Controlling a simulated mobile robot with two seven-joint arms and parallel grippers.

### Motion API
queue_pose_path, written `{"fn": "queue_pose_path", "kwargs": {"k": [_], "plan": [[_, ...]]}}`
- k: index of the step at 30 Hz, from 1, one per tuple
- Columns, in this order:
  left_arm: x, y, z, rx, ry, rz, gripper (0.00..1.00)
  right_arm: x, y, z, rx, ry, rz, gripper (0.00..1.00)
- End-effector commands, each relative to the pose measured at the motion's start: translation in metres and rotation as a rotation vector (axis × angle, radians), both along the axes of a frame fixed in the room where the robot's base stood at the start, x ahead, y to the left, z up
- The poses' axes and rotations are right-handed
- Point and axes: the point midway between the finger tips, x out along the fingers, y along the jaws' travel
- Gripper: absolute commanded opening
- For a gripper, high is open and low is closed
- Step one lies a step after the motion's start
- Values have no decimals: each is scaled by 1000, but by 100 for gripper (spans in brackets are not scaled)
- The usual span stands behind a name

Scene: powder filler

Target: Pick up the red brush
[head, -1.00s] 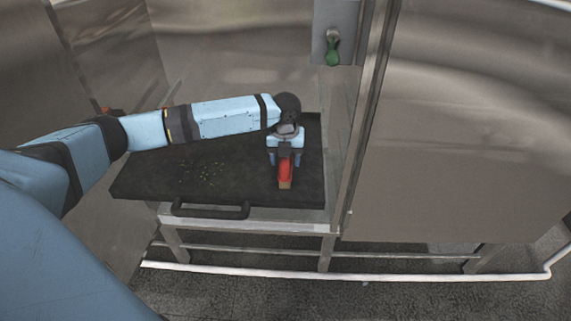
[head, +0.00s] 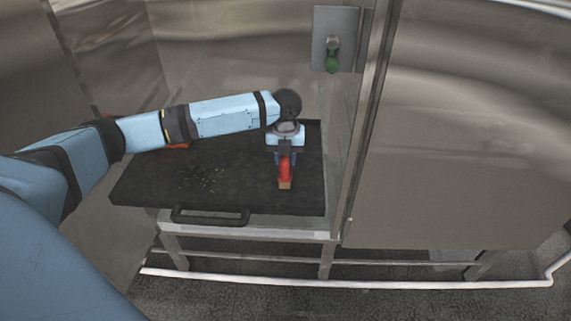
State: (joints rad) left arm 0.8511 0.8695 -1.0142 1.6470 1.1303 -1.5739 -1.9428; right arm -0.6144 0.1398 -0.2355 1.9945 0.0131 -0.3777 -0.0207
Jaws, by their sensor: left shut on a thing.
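The red brush (head: 285,173) is in the head view on the right part of the black tray, its lighter brown end toward the front edge. My left gripper (head: 286,158) points down over the brush and is shut on its red handle. I cannot tell whether the brush touches the tray or is slightly above it. My right gripper is not in view.
The black tray (head: 150,188) with a front handle (head: 210,217) rests on a metal stand (head: 250,230). Small greenish crumbs (head: 205,180) lie on it. A metal post (head: 362,130) stands just right of the tray. A green knob (head: 333,60) is on the wall panel.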

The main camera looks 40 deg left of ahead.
Motion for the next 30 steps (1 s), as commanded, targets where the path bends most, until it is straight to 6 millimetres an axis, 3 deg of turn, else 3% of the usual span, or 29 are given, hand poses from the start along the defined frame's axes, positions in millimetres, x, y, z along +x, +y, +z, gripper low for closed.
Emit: {"fn": "queue_pose_path", "kwargs": {"k": [9, 15, 21, 30], "plan": [[1, 0, 89, -2, -7, -1, 3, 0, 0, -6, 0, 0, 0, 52], [1, 0, 138, 0, -5, 0, 3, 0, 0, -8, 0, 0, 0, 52], [1, 0, 165, -2, -3, 0, 3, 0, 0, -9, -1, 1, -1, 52], [0, 0, 172, 0, -1, 0, 3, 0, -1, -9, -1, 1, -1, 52]]}}
